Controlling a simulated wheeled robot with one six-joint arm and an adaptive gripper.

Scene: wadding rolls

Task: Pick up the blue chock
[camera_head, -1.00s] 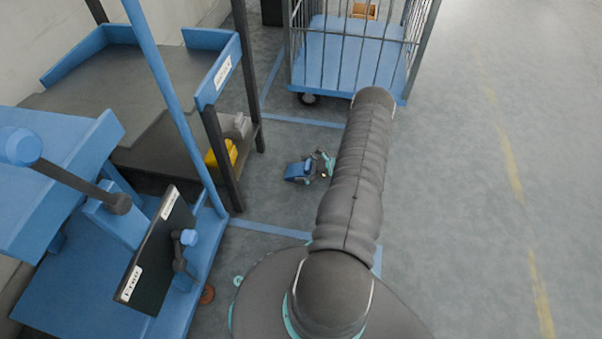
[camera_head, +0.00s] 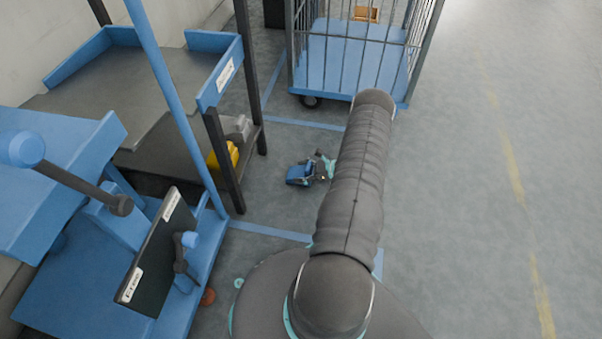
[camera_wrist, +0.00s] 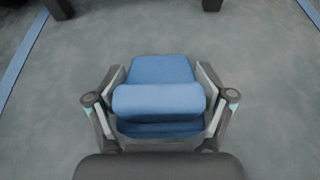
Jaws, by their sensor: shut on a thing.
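The blue chock (camera_head: 299,174) is a small blue block with a rounded upper part, low over the grey floor left of my arm in the head view. In the wrist view the chock (camera_wrist: 160,100) sits between the two fingers of my gripper (camera_wrist: 160,88). The fingers are shut on its left and right sides. In the head view my gripper (camera_head: 322,168) is small and partly hidden by my arm. I cannot tell whether the chock touches the floor.
A blue workbench with a dark monitor (camera_head: 158,248) stands at the left. A yellow thing (camera_head: 222,156) lies on the dark lower shelf behind it. A blue-based cage trolley (camera_head: 352,62) stands at the back. The floor to the right (camera_head: 460,200) is clear.

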